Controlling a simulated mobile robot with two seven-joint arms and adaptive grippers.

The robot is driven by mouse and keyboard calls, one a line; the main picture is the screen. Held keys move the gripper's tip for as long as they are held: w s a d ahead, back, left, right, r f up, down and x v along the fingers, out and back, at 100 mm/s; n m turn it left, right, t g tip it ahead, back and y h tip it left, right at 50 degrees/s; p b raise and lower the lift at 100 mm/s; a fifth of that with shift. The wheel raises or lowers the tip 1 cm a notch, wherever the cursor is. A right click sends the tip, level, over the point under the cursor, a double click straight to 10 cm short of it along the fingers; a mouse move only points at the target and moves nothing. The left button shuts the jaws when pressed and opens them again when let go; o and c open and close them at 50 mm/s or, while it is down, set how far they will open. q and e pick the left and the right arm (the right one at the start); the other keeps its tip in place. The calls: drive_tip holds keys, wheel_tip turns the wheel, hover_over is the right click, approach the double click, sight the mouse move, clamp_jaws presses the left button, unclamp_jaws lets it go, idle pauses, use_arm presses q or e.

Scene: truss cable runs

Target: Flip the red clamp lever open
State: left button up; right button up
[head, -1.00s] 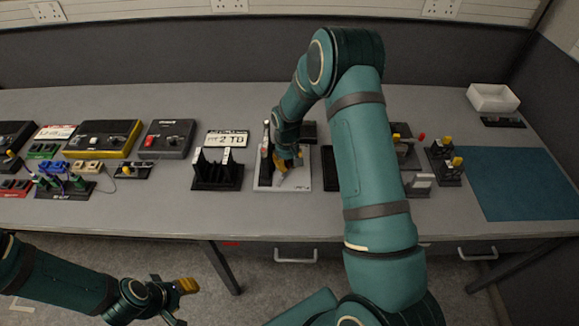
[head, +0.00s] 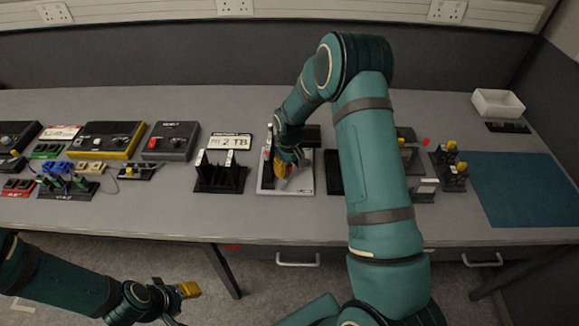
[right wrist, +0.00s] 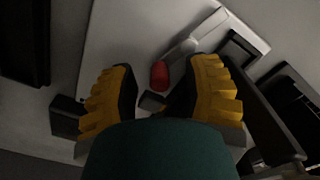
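A red tip (right wrist: 159,75), which looks like the end of the red clamp lever, shows in the right wrist view next to a pale grey rod (right wrist: 182,50) over a white plate (right wrist: 118,30). My right gripper (right wrist: 160,80) is open, with one yellow finger on each side of the red tip; I cannot tell whether they touch it. In the head view my right gripper (head: 283,169) is low over the white plate (head: 300,186), and it hides the lever there. My left gripper (head: 187,290) is in front of the table, lower left; its opening is unclear.
A black slotted stand (head: 220,178) is left of the plate. A dark block (head: 334,172) and dark fixtures with yellow knobs (head: 450,165) are to the right. A blue mat (head: 522,190) and white bin (head: 497,103) are at the far right. The front table strip is clear.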

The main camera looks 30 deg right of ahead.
sight(289, 165)
wheel_tip(289, 165, up, 12)
idle(0.7)
